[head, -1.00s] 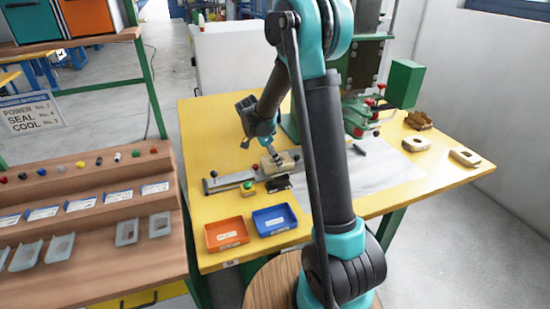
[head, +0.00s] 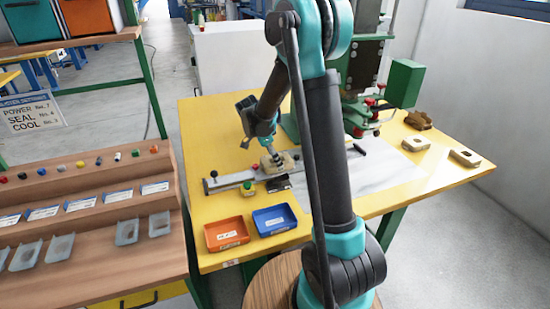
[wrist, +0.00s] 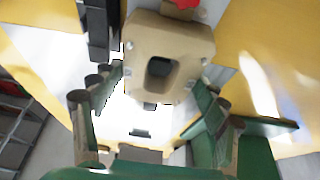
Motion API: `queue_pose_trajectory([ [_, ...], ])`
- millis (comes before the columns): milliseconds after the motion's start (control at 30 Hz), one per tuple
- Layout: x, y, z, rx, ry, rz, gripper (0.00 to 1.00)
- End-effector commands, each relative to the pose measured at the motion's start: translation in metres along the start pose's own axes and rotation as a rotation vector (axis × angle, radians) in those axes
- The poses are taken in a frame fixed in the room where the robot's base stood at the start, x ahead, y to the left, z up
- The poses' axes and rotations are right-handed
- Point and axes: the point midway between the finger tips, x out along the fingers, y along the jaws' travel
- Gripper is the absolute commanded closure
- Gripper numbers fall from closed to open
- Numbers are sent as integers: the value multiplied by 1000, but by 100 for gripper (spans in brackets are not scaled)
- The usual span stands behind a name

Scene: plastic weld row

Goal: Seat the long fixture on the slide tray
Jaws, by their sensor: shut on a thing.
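The long fixture (wrist: 193,40) is a tan block with rounded corners and a dark slot through it, at the top middle of the wrist view. My gripper (wrist: 160,108) has its fingers on either side of its near end, shut on it. In the head view the fixture (head: 287,162) is under my gripper (head: 270,153), at the right end of the slide tray (head: 232,179), a long grey rail with a black knob at its left. The fixture looks low over or on the tray; I cannot tell whether it touches. My fingertips are small there.
Two tan fixtures (head: 465,157) (head: 416,143) and a brown one (head: 418,120) lie at the table's right. A green press (head: 370,70) stands behind. An orange bin (head: 226,234) and a blue bin (head: 274,220) sit in front. A green-yellow button (head: 249,189) is beside the tray.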

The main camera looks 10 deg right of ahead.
Motion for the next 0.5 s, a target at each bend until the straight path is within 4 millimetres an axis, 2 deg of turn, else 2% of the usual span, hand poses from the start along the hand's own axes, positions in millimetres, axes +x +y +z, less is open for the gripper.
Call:
queue_pose_trajectory([
  [500,8,0,3,0,0,0,64],
])
